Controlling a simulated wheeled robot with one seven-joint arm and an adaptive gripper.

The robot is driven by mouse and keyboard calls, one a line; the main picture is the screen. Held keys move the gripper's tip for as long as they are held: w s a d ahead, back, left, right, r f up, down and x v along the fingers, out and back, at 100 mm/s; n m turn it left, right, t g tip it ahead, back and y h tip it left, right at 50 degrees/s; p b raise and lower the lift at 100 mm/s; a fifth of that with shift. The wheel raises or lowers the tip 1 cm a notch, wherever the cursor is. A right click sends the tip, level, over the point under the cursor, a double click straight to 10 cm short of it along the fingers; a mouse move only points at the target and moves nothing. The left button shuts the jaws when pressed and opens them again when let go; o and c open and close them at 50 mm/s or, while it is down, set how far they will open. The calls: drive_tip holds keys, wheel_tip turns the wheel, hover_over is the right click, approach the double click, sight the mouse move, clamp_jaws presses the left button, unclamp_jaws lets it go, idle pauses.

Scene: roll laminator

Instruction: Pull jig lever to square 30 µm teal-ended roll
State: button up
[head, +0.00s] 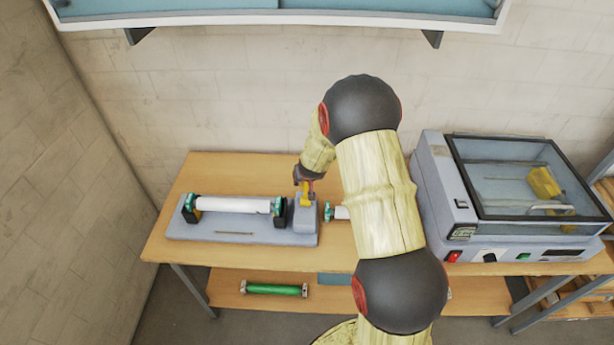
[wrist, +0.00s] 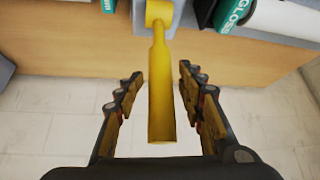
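The grey jig (head: 215,228) lies on the left of the wooden bench. A white roll with teal ends (head: 233,205) rests in it, between dark end supports. The yellow jig lever (head: 305,197) stands at the jig's right end block; in the wrist view the lever (wrist: 161,95) runs between my fingers. My gripper (head: 304,178) is at the lever; in the wrist view its fingers (wrist: 160,76) are spread, with a gap on each side of the lever. A teal end reading "GLOSS" (wrist: 232,14) shows at the wrist view's top; I cannot read any thickness.
Another white teal-ended roll (head: 340,213) lies right of the jig, partly hidden by my arm. A grey laminator (head: 437,190) with a clear lid stands on the bench's right. A green roll (head: 273,289) lies on the lower shelf. A wall cabinet (head: 280,18) hangs above.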

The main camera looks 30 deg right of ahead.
drive_tip(key=v, duration=0.8)
drive_tip(key=shift+s+r, duration=0.2)
drive_tip(key=shift+r, duration=0.05)
drive_tip(key=shift+a, duration=0.1)
drive_tip(key=s+a+n+y+b, duration=0.1)
drive_tip(key=s+a+b, duration=0.5)
drive_tip(key=s, duration=0.4)
drive_tip(key=s+a+n+y+b, duration=0.1)
drive_tip(key=s+a+n+b, duration=0.1)
drive_tip(key=s+a+b, duration=0.5)
drive_tip(key=s+a+r+n+b, duration=0.1)
drive_tip(key=s+a+b, duration=0.6)
drive_tip(key=s, duration=0.8)
drive_tip(key=b, duration=0.2)
drive_tip(key=shift+n+g+y+b, duration=0.3)
drive_tip(key=shift+g+y+b, duration=0.1)
